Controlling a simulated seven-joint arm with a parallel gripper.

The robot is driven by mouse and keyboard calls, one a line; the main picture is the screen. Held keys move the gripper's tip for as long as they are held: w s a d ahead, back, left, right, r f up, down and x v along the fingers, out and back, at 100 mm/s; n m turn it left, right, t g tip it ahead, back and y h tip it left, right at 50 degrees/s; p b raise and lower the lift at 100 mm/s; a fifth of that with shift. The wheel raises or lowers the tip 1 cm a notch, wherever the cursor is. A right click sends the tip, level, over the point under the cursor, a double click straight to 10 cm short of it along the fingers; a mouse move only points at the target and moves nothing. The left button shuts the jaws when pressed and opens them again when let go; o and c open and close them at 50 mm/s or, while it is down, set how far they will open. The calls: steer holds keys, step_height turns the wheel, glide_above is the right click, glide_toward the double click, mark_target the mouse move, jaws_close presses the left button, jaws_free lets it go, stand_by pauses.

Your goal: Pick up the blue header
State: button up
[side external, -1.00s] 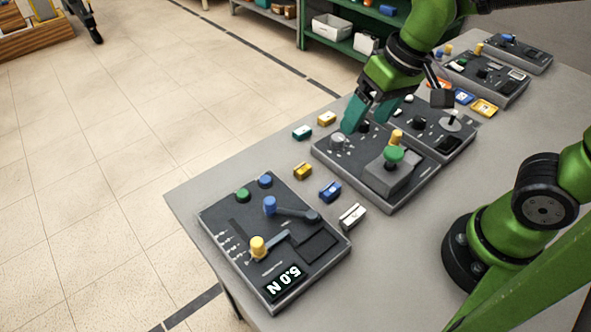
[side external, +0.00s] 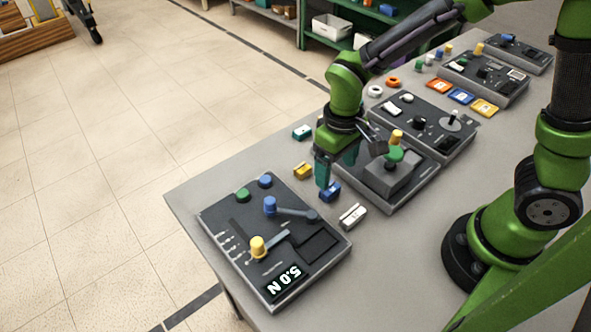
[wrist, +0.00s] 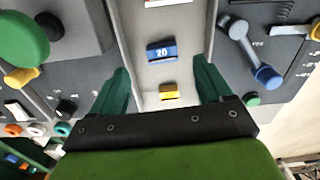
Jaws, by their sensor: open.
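The blue header (side external: 330,191) is a small blue block on the grey table between two dark panels. In the wrist view the blue header (wrist: 161,51) shows a white "20" and lies ahead of the fingers, between their lines. My gripper (side external: 325,178) is pointing down close to the header, with its teal fingers partly in front of it. In the wrist view my gripper (wrist: 168,82) has its two fingers wide apart with nothing held between them.
A yellow header (side external: 303,171) and a white header (side external: 352,216) lie on either side of the blue one. A panel with levers (side external: 230,215) and a panel with a green knob (side external: 415,180) flank this strip. A teal header (side external: 302,132) lies farther back.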

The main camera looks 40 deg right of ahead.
mark_target(332, 190)
steer(key=shift+a+f, duration=0.1)
steer(key=shift+f, duration=2.95)
steer(key=shift+c, duration=0.4)
steer(key=c, duration=1)
steer(key=shift+r, duration=0.1)
steer(key=shift+c, duration=0.2)
